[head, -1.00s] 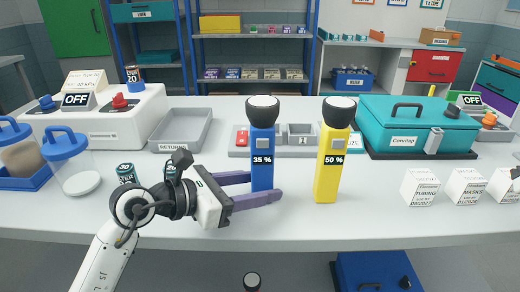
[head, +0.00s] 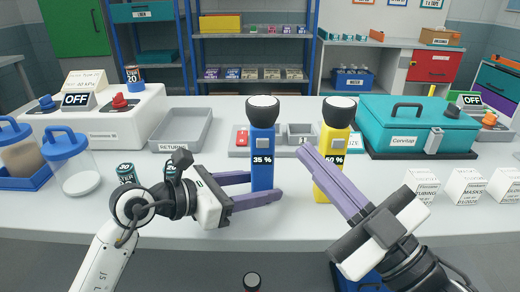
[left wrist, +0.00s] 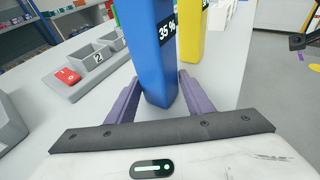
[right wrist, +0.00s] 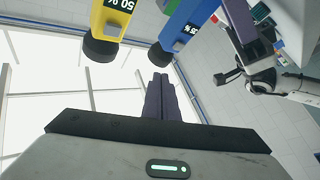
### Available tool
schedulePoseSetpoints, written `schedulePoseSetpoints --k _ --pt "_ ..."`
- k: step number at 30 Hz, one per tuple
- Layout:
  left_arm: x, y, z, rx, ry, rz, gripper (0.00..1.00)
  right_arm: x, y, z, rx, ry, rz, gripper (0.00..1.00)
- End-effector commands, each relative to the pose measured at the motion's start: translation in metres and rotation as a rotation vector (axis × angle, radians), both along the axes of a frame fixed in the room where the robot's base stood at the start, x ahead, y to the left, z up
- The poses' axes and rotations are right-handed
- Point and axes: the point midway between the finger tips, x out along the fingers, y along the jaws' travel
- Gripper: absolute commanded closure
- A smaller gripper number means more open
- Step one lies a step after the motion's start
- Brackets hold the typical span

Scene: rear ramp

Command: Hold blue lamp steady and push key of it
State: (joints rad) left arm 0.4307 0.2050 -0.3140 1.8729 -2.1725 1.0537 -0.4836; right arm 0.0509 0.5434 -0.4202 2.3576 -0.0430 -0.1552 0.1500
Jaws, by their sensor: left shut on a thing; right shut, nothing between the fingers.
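The blue lamp (head: 262,145) stands upright on the table, with a black head, a grey key (head: 262,143) and a "35 %" label facing me. My left gripper (head: 262,188) is shut on its lower body, one purple finger on each side; the left wrist view shows the blue lamp (left wrist: 150,50) between the fingers. My right gripper (head: 306,148) is shut and empty, its fingertips to the right of the blue lamp and in front of the yellow lamp (head: 328,175), which is partly hidden. In the right wrist view the blue lamp (right wrist: 182,30) is beyond the fingertips.
A grey tray unit (head: 300,137) with a red item stands behind the lamps. A teal case (head: 415,122) and several white boxes (head: 465,185) are at the right. A returns tray (head: 182,130) and lidded jars (head: 72,165) are at the left.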

Motion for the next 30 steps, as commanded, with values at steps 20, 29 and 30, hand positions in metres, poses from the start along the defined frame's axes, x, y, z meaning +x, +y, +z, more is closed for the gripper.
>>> schedulePoseSetpoints --k 20,29,30 --pt "0.0 0.0 0.0 0.0 0.0 0.0 0.65 -0.021 0.063 -0.021 -0.081 0.041 0.074 1.0" --pt "0.0 0.0 0.0 0.0 0.0 0.0 0.65 0.019 0.063 -0.021 -0.08 0.042 0.074 1.0" --pt "0.0 0.0 0.0 0.0 0.0 0.0 0.65 0.023 0.063 -0.021 -0.08 0.042 0.074 1.0"
